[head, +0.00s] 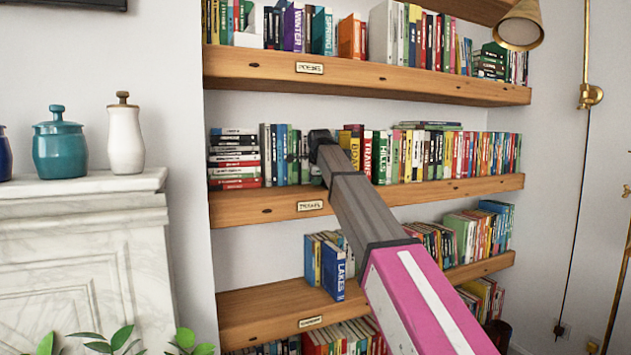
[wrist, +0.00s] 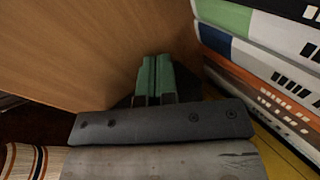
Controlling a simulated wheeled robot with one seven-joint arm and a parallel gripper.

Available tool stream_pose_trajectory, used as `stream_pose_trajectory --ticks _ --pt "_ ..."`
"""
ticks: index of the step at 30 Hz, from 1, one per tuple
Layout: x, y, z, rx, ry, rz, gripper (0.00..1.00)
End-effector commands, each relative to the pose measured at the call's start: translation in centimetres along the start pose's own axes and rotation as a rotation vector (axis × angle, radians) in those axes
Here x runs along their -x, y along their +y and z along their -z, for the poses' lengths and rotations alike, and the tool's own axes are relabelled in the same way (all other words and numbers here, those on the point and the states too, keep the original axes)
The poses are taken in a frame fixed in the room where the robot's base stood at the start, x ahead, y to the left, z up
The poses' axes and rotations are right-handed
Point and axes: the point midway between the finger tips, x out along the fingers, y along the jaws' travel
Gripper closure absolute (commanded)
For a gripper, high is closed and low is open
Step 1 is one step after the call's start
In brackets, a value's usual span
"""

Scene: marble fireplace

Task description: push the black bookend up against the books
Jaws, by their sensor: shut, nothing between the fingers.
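My gripper (head: 318,141) reaches into the middle shelf, at the gap between two groups of books. In the wrist view its green fingertips (wrist: 155,78) are together with nothing between them, close to a wooden surface. Upright books (head: 279,155) stand left of the gripper, beside a flat stack. A longer row of books (head: 440,155) stands to its right. Book spines (wrist: 268,65) show close on the right of the wrist view. I cannot make out the black bookend clearly; a dark patch around the fingertips may be it or part of my gripper.
The middle shelf board (head: 265,208) has a small label on its front edge. Another shelf with books (head: 375,70) runs above, and a lower shelf (head: 265,305) below. A brass lamp (head: 520,27) hangs at upper right. Jars (head: 126,138) stand on the marble mantel at left.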

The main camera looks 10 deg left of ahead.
Motion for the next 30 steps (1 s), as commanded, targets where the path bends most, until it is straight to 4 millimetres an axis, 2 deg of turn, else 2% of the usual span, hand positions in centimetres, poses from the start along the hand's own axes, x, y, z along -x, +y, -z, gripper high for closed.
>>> stream_pose_trajectory --ticks 30 --pt "-0.6 -0.5 2.6 -0.001 0.003 0.0 1.0"
